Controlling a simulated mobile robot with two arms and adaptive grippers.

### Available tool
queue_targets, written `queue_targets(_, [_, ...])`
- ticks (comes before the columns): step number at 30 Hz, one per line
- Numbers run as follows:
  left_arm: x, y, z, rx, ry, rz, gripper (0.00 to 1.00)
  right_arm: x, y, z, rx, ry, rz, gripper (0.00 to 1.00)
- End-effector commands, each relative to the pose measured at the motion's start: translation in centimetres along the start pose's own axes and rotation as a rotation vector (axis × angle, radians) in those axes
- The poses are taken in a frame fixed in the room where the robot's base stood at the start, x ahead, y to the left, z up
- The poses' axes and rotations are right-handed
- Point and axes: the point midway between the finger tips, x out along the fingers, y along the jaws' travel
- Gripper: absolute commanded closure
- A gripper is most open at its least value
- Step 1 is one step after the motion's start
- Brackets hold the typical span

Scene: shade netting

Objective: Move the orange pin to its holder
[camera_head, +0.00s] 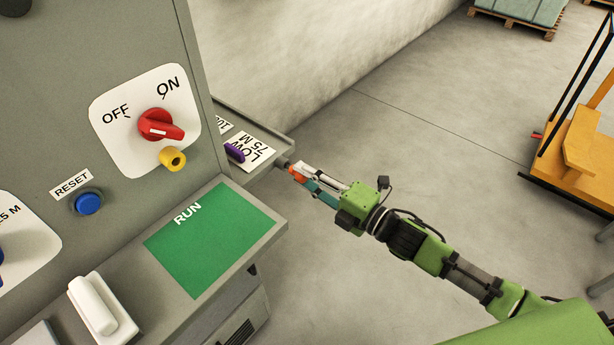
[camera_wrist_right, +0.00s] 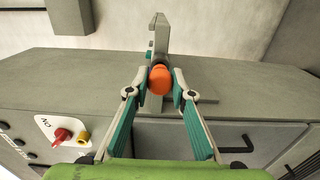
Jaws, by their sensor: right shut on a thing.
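The orange pin (camera_head: 297,173) is between the fingers of my right gripper (camera_head: 305,180), beside the outer corner of the small grey side shelf (camera_head: 270,150). A grey upright bracket (camera_wrist_right: 160,35) rises just beyond the pin there. A dark round piece (camera_head: 283,162) lies between the pin and the shelf corner. I cannot tell which part is the holder. My left gripper is not in view.
The grey panel carries a red OFF/ON knob (camera_head: 158,125), a yellow ring (camera_head: 172,158) and a blue RESET button (camera_head: 88,202). A green RUN plate (camera_head: 210,240) and a white handle (camera_head: 98,305) are on the ledge. A purple piece (camera_head: 234,152) sits by the LOW label.

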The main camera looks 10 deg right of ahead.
Motion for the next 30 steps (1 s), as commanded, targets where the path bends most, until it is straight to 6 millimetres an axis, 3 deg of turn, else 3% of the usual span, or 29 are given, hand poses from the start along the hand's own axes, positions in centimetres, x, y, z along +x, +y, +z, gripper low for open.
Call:
queue_targets(20, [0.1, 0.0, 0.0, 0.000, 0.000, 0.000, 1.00, 1.5, 0.0, 0.0, -0.001, 0.000, 0.000, 1.00])
queue_targets(21, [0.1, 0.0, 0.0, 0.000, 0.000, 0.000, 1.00, 1.5, 0.0, 0.0, -0.001, 0.000, 0.000, 0.76])
queue_targets(23, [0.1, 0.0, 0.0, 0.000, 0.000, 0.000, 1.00, 1.5, 0.0, 0.0, -0.001, 0.000, 0.000, 0.60])
queue_targets(30, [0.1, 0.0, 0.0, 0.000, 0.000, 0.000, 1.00, 1.4, 0.0, 0.0, -0.001, 0.000, 0.000, 0.58])
